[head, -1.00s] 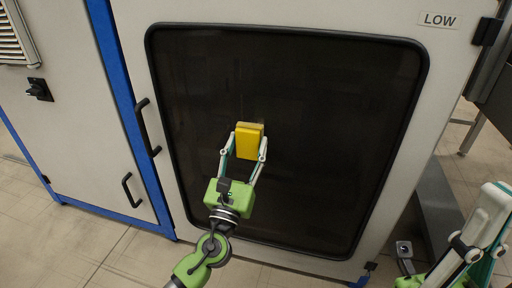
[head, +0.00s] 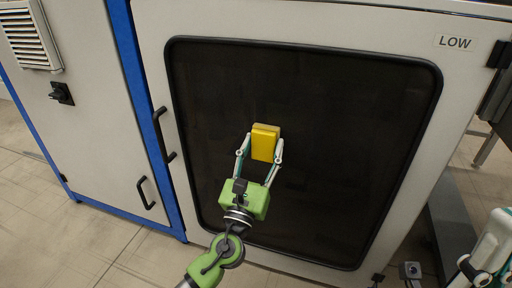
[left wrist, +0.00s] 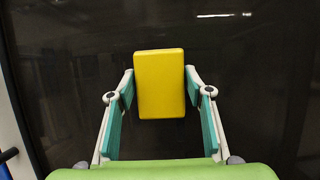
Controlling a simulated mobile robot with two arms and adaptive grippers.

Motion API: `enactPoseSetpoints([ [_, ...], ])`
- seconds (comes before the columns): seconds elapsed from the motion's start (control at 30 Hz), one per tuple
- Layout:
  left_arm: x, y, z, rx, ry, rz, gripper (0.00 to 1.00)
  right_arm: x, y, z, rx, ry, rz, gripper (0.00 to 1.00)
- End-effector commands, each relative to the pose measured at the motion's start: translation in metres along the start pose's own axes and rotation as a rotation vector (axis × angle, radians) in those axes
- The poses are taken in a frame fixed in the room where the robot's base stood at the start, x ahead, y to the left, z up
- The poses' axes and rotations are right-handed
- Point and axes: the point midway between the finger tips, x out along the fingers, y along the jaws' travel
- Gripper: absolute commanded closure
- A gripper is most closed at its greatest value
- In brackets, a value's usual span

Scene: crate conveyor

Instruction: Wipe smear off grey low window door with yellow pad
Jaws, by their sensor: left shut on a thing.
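The grey low door (head: 300,25) carries a label reading LOW and has a large dark window (head: 340,120) with a black rounded frame. My left gripper (head: 261,153) is shut on the yellow pad (head: 265,141), held in front of the window's middle. In the left wrist view the yellow pad (left wrist: 159,85) sits between the two fingers (left wrist: 160,95). I cannot tell if the pad touches the glass. No clear smear shows on the window; a thin pale streak at the top of the left wrist view may be a reflection. Part of my right gripper (head: 490,262) shows at the lower right.
A grey cabinet door with a black handle (head: 145,192) and a blue frame post (head: 140,110) stand to the left. Another black handle (head: 162,135) is beside the window. Dark metal equipment (head: 455,225) stands at the right. Tiled floor (head: 60,235) is open at lower left.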

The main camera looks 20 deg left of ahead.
Motion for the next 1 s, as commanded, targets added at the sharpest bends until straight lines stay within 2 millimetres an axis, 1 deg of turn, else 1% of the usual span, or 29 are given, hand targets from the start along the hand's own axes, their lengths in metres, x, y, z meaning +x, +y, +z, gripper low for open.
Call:
enactPoseSetpoints([
  [0.03,0.000,-0.007,0.000,-0.006,0.001,-0.005,0.70,0.001,0.000,0.000,0.000,0.002,-0.001,1.00],
  [0.13,-0.001,-0.016,-0.001,-0.005,0.003,-0.006,0.71,0.003,0.000,-0.001,0.000,0.007,-0.003,1.00],
  [0.37,-0.002,-0.023,-0.002,-0.002,0.006,-0.006,0.71,0.006,0.000,-0.004,-0.001,0.019,-0.005,1.00],
  [0.7,-0.002,-0.051,-0.002,-0.004,0.006,-0.005,0.71,0.008,0.000,-0.006,-0.001,0.024,-0.005,1.00],
  [1.0,-0.002,-0.063,-0.003,-0.003,0.006,-0.005,0.71,0.005,0.000,-0.005,-0.001,0.014,-0.003,1.00],
])
